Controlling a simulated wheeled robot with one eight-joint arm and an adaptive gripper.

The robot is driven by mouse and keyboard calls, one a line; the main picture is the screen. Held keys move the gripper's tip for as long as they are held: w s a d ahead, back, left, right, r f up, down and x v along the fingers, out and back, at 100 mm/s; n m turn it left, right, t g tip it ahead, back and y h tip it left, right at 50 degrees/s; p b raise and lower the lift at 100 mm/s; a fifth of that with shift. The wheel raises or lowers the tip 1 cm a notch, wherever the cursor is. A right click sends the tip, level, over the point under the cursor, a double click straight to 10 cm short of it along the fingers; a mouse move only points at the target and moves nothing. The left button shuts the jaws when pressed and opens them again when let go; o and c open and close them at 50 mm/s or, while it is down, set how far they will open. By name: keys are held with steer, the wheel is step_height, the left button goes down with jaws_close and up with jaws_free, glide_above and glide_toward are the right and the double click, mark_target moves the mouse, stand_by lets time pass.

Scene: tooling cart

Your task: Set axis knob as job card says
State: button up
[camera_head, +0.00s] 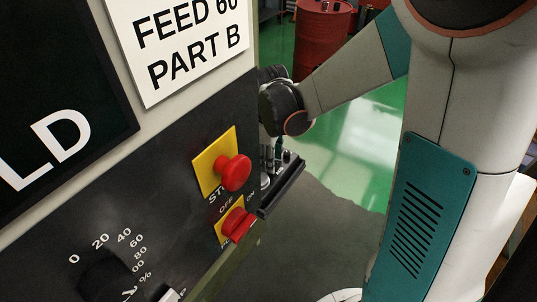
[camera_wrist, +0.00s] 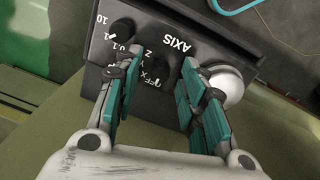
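The axis knob (camera_wrist: 157,74) is a dark shape on a black control box (camera_wrist: 215,38) in the wrist view, beside the labels AXIS, OFF, X, Y and Z. Its pointer is too dark to read. My gripper (camera_wrist: 157,66) is open, with a teal-padded finger on each side of the knob; I cannot tell whether either touches it. In the head view, the white card (camera_head: 190,48) shows FEED 60 and PART B; its upper part is cut off.
A second knob (camera_wrist: 122,30), marked 0.1, 1 and 10, is next to the left finger. A pale round knob (camera_wrist: 228,84) is close by the right finger. The head view shows a red stop button (camera_head: 235,173), a red switch (camera_head: 238,224) and a percent dial (camera_head: 103,277).

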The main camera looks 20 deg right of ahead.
steer(key=shift+f, duration=0.1)
jaws_close()
stand_by(0.4)
steer(key=m+b, duration=0.1)
steer(key=m, duration=0.6)
steer(key=shift+m+b, duration=0.3)
steer(key=shift+b, duration=0.1)
steer(key=m, duration=0.4)
steer(key=shift+m+b, duration=0.3)
steer(key=shift+w+m, duration=0.1)
steer(key=shift+m, duration=1.6)
